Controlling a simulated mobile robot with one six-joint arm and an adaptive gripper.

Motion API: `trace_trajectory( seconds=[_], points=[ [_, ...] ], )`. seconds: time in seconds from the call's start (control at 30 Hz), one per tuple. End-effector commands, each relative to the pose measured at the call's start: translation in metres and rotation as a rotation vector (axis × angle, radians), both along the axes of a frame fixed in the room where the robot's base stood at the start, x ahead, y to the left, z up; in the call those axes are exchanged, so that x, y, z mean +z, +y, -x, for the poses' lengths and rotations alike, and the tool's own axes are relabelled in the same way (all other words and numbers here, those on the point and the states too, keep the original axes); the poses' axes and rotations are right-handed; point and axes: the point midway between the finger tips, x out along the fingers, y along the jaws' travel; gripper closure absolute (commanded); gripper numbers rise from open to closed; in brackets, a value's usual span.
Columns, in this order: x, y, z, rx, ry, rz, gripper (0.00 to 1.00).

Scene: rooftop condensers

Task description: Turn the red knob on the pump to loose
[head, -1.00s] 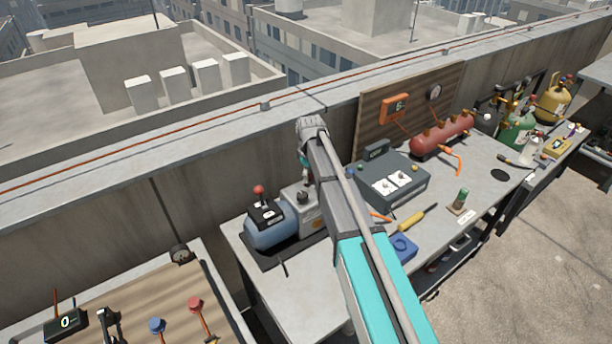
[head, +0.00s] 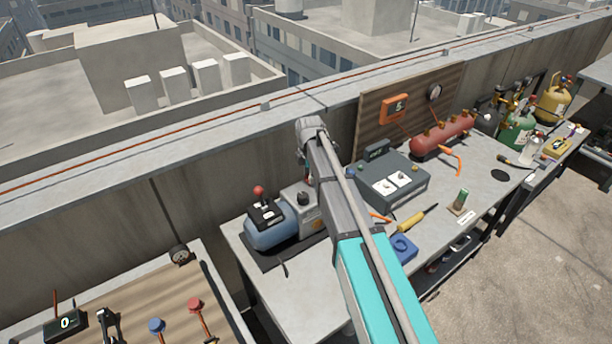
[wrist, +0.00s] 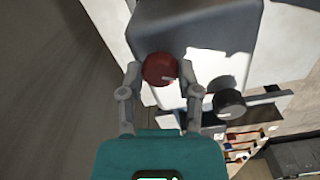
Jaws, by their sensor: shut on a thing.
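The red knob (wrist: 159,68) shows in the wrist view on a grey and white body, which I take to be the pump (wrist: 200,25). A small pale mark shows on the knob's lower edge. My gripper (wrist: 160,71) is shut on the red knob, one finger on each side. A black knob (wrist: 230,103) sits to the right on the same equipment. In the head view, the grey box with a dark knob (head: 303,198) stands beside the blue tank (head: 270,234).
A dark grey box (head: 392,182), a yellow screwdriver (head: 416,217) and a blue item (head: 401,248) lie right of my arm. A parapet wall (head: 130,215) runs behind the bench.

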Motion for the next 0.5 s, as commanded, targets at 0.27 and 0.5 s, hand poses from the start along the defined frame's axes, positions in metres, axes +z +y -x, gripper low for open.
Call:
trace_trajectory(
  seconds=[0.27,0.5],
  points=[
    [-0.0005,0.0028,0.0039,0.255,0.006,-0.006,1.00],
    [-0.0005,0.0023,0.0048,0.415,0.007,-0.007,1.00]
  ],
)
